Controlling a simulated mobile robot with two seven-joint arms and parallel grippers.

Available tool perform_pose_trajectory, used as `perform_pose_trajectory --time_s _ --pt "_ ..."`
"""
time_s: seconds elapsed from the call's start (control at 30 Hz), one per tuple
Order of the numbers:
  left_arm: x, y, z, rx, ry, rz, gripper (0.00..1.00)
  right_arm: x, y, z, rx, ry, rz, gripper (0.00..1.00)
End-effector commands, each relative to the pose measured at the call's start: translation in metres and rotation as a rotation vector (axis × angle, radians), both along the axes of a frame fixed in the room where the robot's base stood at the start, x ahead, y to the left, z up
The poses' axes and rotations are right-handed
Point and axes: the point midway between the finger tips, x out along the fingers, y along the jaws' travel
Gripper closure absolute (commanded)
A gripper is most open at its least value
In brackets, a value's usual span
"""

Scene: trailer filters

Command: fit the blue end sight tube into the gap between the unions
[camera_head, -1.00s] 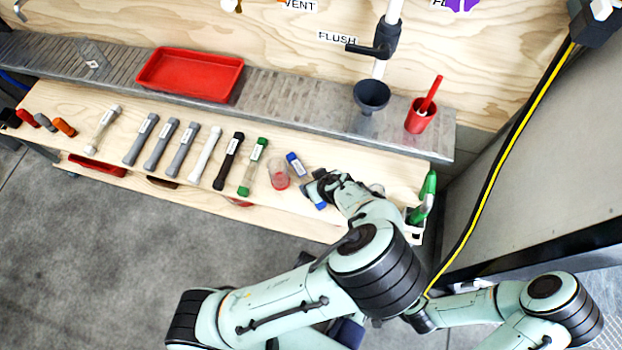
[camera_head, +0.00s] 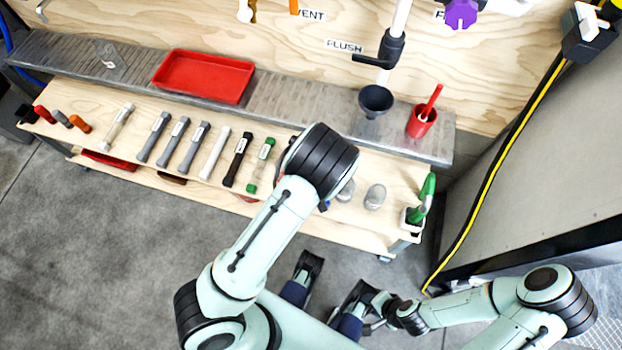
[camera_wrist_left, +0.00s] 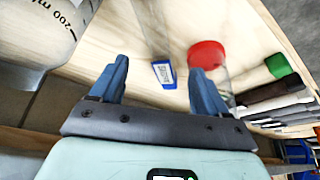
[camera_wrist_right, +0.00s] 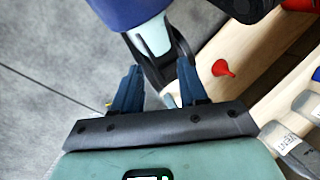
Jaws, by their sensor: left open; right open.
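The blue end sight tube (camera_wrist_left: 163,73) lies on the wooden cart top in the left wrist view. Its blue end with a white label sits beyond and between my left fingertips, apart from them; its clear body runs away from me. My left gripper (camera_wrist_left: 159,78) is open and empty. In the head view my left arm hides this gripper and nearly all of the tube. My right gripper (camera_wrist_right: 158,78) is open and empty, low in front of the cart in the head view (camera_head: 376,316). I cannot make out the unions or the gap.
A 200 ml bottle (camera_wrist_left: 35,35) is at the left. Several tubes lie in a row on the cart (camera_head: 215,153). A red tray (camera_head: 204,76), funnel (camera_head: 375,99) and red cup (camera_head: 421,121) are on the shelf.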

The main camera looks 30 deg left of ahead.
Motion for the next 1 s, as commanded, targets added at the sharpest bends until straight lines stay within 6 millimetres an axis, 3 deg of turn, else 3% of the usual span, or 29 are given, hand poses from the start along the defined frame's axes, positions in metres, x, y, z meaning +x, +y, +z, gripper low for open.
perform_pose_trajectory --time_s 0.27,0.6,0.83,1.0 --pt "0.006 0.004 -0.018 0.000 0.000 0.001 0.25 0.010 -0.004 -0.008 -0.012 -0.026 -0.011 0.57" --pt "0.019 0.014 -0.061 0.000 0.001 0.001 0.25 0.035 -0.016 -0.030 -0.045 -0.095 -0.040 0.57" --pt "0.020 0.014 -0.061 -0.001 -0.001 0.001 0.25 0.037 -0.017 -0.029 -0.047 -0.100 -0.042 0.57" --pt "0.020 0.014 -0.061 0.000 0.000 0.001 0.80 0.037 -0.017 -0.029 -0.047 -0.100 -0.042 0.57"
